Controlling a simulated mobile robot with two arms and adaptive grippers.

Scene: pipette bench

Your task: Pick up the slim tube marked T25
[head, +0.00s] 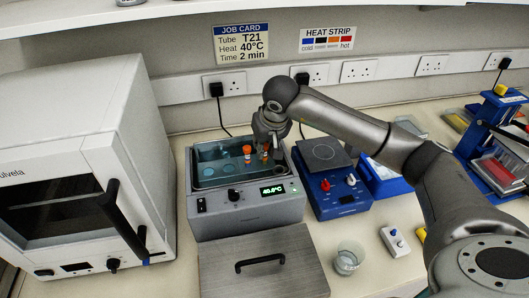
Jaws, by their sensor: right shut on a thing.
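My right gripper (267,143) reaches down into the right part of the water bath (244,213). It is shut on a slim tube with an orange cap (265,153), partly hidden by the fingers. A second slim tube with an orange cap (247,152) stands in the bath just to the left, apart from the gripper. The marks on both tubes are too small to read, so I cannot tell which is T25. My left gripper is not in view.
The bath display reads about 40 °C. Its lid (262,285) lies in front. A hotplate stirrer (340,198) stands close on the right, a white oven (70,160) on the left. A glass beaker (347,260) stands front right. The job card (241,44) names T21.

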